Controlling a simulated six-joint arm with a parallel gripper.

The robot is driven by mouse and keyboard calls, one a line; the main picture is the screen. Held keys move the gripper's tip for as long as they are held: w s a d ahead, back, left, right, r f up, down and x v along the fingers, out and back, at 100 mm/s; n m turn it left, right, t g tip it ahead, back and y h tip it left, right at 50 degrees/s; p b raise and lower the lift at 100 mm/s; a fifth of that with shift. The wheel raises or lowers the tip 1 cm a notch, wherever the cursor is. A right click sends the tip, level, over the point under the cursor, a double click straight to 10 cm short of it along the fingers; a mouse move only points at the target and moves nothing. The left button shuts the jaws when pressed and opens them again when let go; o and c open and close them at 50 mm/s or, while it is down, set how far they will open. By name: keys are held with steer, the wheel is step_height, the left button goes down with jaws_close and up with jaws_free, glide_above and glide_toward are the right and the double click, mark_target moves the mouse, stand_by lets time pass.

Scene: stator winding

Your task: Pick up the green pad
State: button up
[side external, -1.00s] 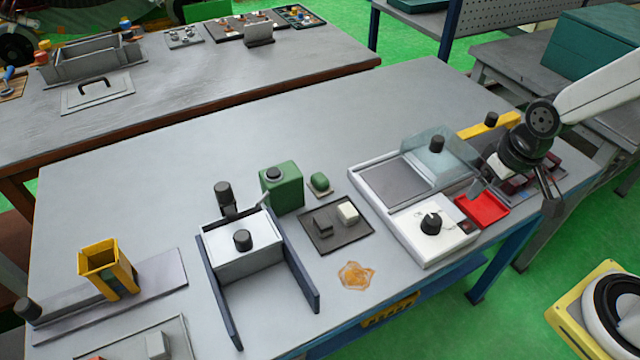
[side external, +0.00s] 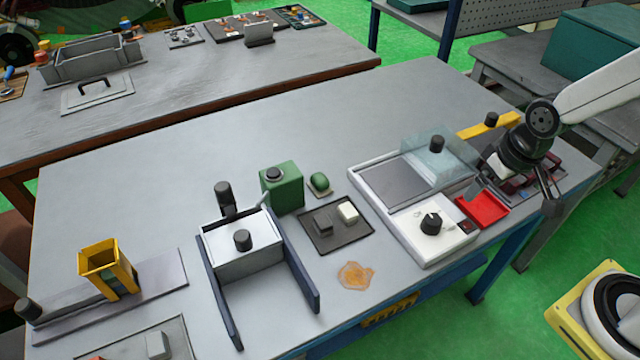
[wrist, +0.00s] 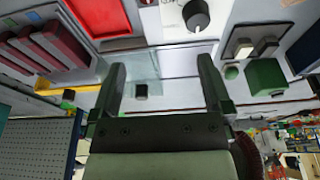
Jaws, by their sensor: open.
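The green pad (side external: 320,182) is a small rounded green block on a small flat base on the workbench, just right of a green box with a dark cap. It appears small in the wrist view (wrist: 231,72), at the right, beyond my right finger. My gripper (side external: 514,197) is at the right end of the bench, near the red tray and well away from the pad. In the wrist view my gripper (wrist: 162,66) has its two fingers wide apart, with nothing held between them.
The green box (side external: 283,190) stands close beside the pad. A dark tray (side external: 345,238) with two small blocks lies in front of it. A white machine (side external: 440,245) with a knob and clear cover, and a red tray (side external: 484,210), lie between pad and gripper. The bench behind is clear.

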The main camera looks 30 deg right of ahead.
steer(key=n+g, duration=0.3)
steer(key=n, duration=1.6)
glide_above(325, 175)
step_height(325, 175, down, 6)
steer(key=shift+w+r, duration=0.15)
steer(key=shift+f, duration=1.25)
steer(key=shift+f, duration=2.6)
